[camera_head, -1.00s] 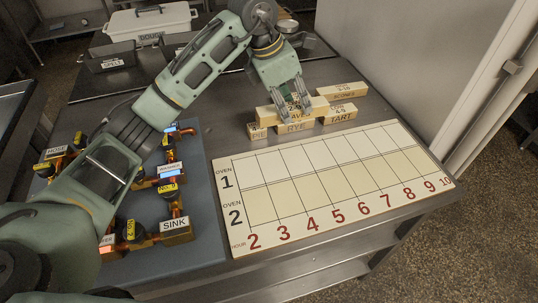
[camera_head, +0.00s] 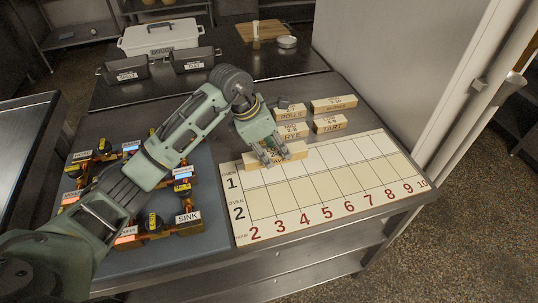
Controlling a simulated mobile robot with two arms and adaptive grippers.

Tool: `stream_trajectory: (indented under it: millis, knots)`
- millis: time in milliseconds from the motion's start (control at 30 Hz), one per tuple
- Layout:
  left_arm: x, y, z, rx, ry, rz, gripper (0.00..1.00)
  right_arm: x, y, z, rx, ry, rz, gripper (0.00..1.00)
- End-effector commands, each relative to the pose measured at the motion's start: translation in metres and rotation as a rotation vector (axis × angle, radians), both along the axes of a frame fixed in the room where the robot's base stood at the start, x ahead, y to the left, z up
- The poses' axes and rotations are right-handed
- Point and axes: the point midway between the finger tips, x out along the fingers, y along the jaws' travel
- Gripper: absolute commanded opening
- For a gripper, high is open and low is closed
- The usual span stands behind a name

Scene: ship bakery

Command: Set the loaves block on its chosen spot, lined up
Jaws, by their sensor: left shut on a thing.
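My left gripper (camera_head: 277,158) is shut on the long pale wooden loaves block (camera_head: 298,150). The block is at the far left edge of the oven chart, by the oven 1 row and the first columns. The fingers cover its middle and its label is not readable now. I cannot tell whether it touches the board or hovers just above it. It looks roughly parallel to the chart's rows. The oven chart (camera_head: 322,196) is a cream board with rows oven 1 and oven 2 and red hour numbers 2 to 10. My right gripper is out of view.
Behind the chart stand the rye (camera_head: 291,133), tart (camera_head: 330,123), rolls (camera_head: 291,115) and scones (camera_head: 334,104) blocks. A blue-grey mat (camera_head: 205,240) with labelled pipe pieces lies left. A white dough bin (camera_head: 160,37) stands at the back. The chart's right cells are clear.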

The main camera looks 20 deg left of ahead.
Motion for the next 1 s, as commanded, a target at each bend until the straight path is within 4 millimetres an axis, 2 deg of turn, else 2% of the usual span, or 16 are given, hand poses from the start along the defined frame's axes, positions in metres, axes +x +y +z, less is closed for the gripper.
stream_trajectory:
  millis: [100, 267, 500, 833, 867, 1000]
  knots:
    - [0.003, 0.01, -0.005, -0.001, -0.001, 0.0, 0.0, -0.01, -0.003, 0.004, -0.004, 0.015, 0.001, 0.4]
    - [0.004, 0.012, -0.015, -0.002, 0.001, -0.001, 0.0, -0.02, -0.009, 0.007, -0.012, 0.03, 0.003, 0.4]
    - [0.004, 0.012, -0.046, -0.002, 0.0, 0.0, 0.0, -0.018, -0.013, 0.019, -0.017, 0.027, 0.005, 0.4]
    - [0.004, 0.013, -0.052, 0.0, -0.002, -0.001, 0.0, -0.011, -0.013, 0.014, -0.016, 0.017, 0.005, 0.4]
    - [0.004, 0.013, -0.052, 0.001, -0.001, -0.001, 0.32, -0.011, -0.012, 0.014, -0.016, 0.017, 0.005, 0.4]
    - [0.004, 0.012, -0.051, 0.0, 0.0, -0.001, 0.44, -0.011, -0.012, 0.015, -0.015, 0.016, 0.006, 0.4]
